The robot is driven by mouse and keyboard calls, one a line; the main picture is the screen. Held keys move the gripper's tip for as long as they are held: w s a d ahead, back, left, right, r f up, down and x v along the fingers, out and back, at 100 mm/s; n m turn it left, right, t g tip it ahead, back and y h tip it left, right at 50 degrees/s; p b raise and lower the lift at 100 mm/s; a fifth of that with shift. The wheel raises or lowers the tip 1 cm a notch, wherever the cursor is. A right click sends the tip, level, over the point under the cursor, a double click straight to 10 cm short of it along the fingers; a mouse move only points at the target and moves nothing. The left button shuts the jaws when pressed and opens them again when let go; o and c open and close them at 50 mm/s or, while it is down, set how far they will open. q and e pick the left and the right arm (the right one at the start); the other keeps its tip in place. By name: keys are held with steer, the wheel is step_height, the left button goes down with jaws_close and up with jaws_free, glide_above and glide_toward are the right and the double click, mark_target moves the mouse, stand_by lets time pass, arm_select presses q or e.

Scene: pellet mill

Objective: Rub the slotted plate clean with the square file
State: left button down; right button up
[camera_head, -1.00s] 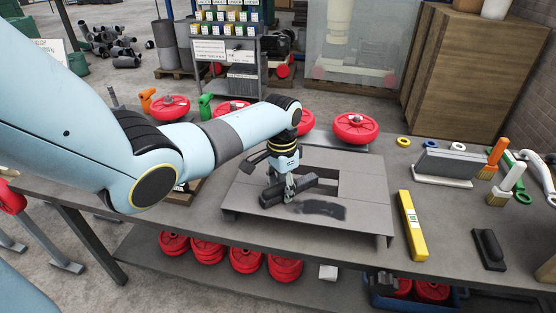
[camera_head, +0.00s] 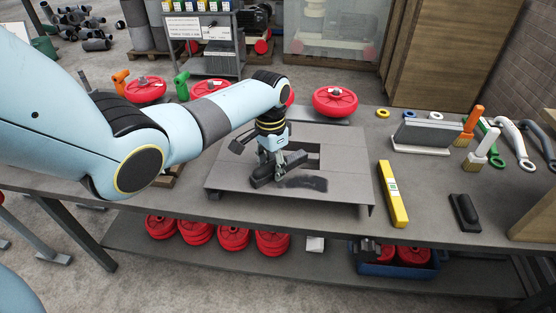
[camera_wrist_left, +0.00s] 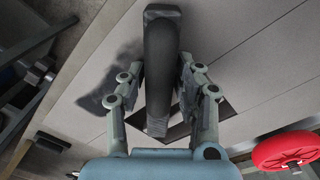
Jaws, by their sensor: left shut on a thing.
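The slotted plate (camera_head: 340,192) is a grey raised sheet on the bench, with a rectangular opening and seam lines. A dark smudge (camera_head: 308,184) lies on it in front of the opening; it also shows in the wrist view (camera_wrist_left: 98,99), left of the tool. My left gripper (camera_head: 272,163) is over the plate, shut on the dark square file (camera_head: 262,180). In the wrist view the file's arched handle (camera_wrist_left: 160,60) is between both fingers (camera_wrist_left: 158,95). The file is low over the plate, beside the smudge; its underside contact is hidden. My right gripper is not in view.
A yellow level (camera_head: 392,195) and a black-handled block (camera_head: 465,212) lie to the right. Brushes (camera_head: 468,126) and wrenches (camera_head: 515,143) lie farther right. Red wheels (camera_head: 335,102) stand behind the plate; more are on the lower shelf (camera_head: 272,244).

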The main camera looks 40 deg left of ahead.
arm_select(q)
steer(key=shift+s+a, duration=0.15)
steer(key=shift+s, duration=0.35)
steer(key=shift+s+a, duration=0.15)
steer(key=shift+s, duration=0.45)
steer(key=shift+w, duration=0.1)
steer(key=shift+w+d+f+b, duration=0.1)
steer(key=shift+w+d+b, duration=0.15)
steer(key=shift+w+b, duration=0.5)
steer(key=shift+w+d+b, duration=0.2)
steer(key=shift+w+b, duration=0.35)
steer(key=shift+w, duration=0.6)
